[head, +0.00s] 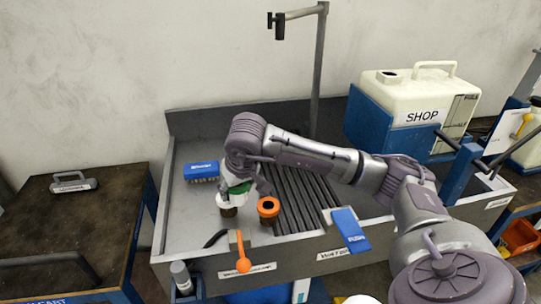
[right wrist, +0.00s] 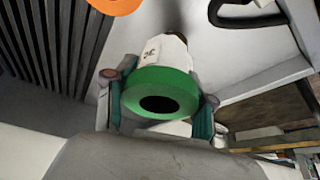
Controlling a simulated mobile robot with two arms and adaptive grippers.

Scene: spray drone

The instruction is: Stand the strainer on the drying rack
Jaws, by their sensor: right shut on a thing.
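My right gripper (head: 240,188) is shut on a strainer with a green collar and a pale body (head: 227,199), over the sink counter, left of the ribbed drying rack (head: 300,195). In the right wrist view the green collar (right wrist: 150,83) with its dark round opening sits between the two fingers (right wrist: 160,105), and the white body with a small mark points away. Its lower end looks dark in the head view; whether it touches the counter is unclear. A second piece with an orange collar (head: 268,207) stands by the rack's left edge. My left gripper is not in view.
A blue brush (head: 201,170) lies at the back left of the counter. An orange-handled valve (head: 243,264) and a blue push plate (head: 350,224) are at the front edge. A tall grey post (head: 319,70) rises behind. A white SHOP tank (head: 415,105) stands right.

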